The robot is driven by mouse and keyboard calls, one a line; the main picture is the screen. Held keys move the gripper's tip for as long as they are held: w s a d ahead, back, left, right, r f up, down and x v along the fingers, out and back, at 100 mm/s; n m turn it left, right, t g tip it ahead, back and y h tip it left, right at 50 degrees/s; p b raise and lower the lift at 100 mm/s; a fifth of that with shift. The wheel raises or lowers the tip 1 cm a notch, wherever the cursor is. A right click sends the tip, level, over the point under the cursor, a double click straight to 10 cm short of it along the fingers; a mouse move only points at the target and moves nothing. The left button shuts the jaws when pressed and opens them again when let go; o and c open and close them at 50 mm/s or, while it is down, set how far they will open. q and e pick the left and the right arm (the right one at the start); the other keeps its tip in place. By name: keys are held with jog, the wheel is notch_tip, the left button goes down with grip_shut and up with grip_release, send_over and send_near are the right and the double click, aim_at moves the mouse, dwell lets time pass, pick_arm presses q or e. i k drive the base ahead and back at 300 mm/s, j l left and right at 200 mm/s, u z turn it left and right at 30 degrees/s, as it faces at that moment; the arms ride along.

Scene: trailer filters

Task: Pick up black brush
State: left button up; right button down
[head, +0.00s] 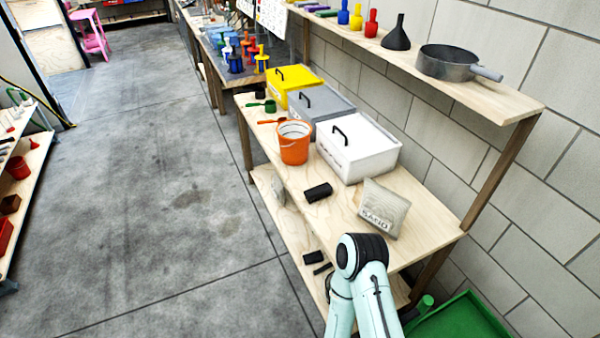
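A short dark cylinder-like object (318,192), which may be the black brush, lies on the wooden tabletop (338,212) between the orange bucket and the sand bag. I cannot make out bristles on it.
An orange bucket (294,146), white bin (358,155), grey bin (318,110) and yellow bin (293,82) stand on the table. A sand bag (383,207) sits at the near end. A green tray (462,322) is at bottom right. The floor (170,220) to the left is clear.

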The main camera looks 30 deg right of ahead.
aim_at(312, 194)
jog(key=i, duration=1.65)
jog(key=i+j+z, duration=0.1)
jog(key=i+z, duration=0.35)
jog(key=i+j+z, duration=0.25)
jog(key=i+z, duration=0.2)
jog(key=z, duration=1.8)
